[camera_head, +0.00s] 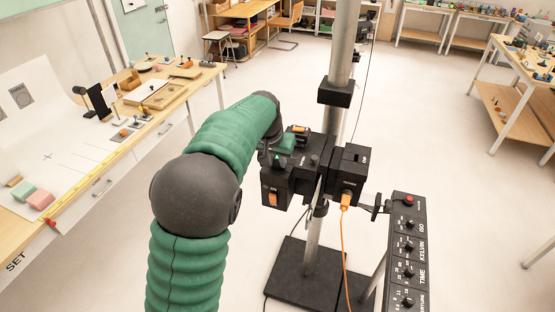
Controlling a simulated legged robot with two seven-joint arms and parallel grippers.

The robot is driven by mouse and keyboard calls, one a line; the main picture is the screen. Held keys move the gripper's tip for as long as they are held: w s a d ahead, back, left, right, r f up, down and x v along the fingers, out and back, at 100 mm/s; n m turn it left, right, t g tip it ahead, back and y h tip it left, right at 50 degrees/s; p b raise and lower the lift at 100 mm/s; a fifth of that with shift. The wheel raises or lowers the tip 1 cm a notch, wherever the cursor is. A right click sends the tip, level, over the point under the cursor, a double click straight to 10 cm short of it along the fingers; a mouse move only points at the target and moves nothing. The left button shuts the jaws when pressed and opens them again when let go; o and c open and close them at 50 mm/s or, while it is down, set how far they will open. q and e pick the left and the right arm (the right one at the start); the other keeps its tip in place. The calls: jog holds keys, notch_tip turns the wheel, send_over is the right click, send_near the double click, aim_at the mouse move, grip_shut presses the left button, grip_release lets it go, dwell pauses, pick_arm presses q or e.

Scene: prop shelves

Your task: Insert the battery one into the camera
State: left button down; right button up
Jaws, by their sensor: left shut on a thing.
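A black camera rig (312,160) is mounted on a grey upright pole, with an orange patch (272,197) on its lower left block. My left gripper (287,143) is at the rig's top left, at the end of my green arm. It is shut on a small dark thing with orange on it (301,130), which looks like the battery. The fingers are small and partly hidden among the black parts, so I cannot tell whether the battery touches or sits in the camera. My right gripper is not in view.
An orange cable (345,245) hangs from the rig's right block. A black control panel (408,250) with knobs stands at the right. The pole's black base (285,270) is on the floor.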

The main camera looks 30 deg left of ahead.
pick_arm(q)
jog(key=shift+s+d+f, duration=0.2)
jog(key=shift+s+f, duration=0.15)
jog(key=shift+f, duration=0.35)
dwell(0.4)
jog(key=c, duration=1.4)
grip_release()
jog(key=shift+w+r+p, duration=0.15)
jog(key=shift+r+p, duration=0.2)
jog(key=shift+r, duration=0.05)
dwell(0.4)
